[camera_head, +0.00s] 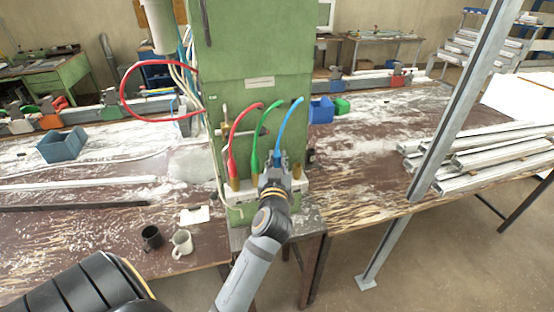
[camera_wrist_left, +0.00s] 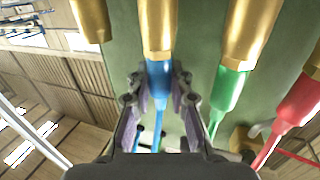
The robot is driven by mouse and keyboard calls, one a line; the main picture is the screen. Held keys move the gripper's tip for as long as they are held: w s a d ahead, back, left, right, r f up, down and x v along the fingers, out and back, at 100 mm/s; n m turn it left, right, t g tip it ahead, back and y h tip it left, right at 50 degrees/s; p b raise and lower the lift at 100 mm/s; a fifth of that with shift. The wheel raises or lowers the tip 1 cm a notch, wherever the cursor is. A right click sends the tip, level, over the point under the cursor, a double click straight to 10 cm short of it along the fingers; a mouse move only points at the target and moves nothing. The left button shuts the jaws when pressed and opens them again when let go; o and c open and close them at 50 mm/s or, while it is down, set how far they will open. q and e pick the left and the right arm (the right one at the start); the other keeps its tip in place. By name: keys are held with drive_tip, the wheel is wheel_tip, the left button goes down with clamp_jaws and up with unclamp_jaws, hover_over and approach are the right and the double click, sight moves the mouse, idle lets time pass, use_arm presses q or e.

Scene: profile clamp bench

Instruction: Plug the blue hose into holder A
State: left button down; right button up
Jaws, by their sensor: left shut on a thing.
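The blue hose (camera_head: 287,124) arches down from the green machine column in the head view. My left gripper (camera_head: 276,167) is shut on its lower end; in the left wrist view, the fingers (camera_wrist_left: 158,82) sit on both sides of the blue hose end (camera_wrist_left: 158,72). That end meets a brass fitting (camera_wrist_left: 158,28); I cannot tell how deep it sits. Another brass fitting (camera_wrist_left: 91,20) beside it has no hose in it. The green hose (camera_head: 256,145) and red hose (camera_head: 233,135) end in brass fittings alongside. No holder letter is readable. My right gripper is not in view.
The green column (camera_head: 260,60) stands behind the fittings. A dark mug (camera_head: 151,237), a white mug (camera_head: 181,243) and a small white box (camera_head: 195,215) are on the left bench. Metal profiles (camera_head: 490,155) lie on the right bench, behind a slanted grey post (camera_head: 455,100).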

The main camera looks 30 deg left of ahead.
use_arm(q)
drive_tip(key=shift+w+r, duration=0.1)
drive_tip(key=shift+r, duration=0.3)
drive_tip(key=shift+r, duration=0.2)
drive_tip(key=shift+r+p, duration=0.1)
drive_tip(key=shift+p, duration=0.25)
drive_tip(key=shift+r+p, duration=1.1)
drive_tip(key=shift+r, duration=0.25)
drive_tip(key=shift+f, duration=0.1)
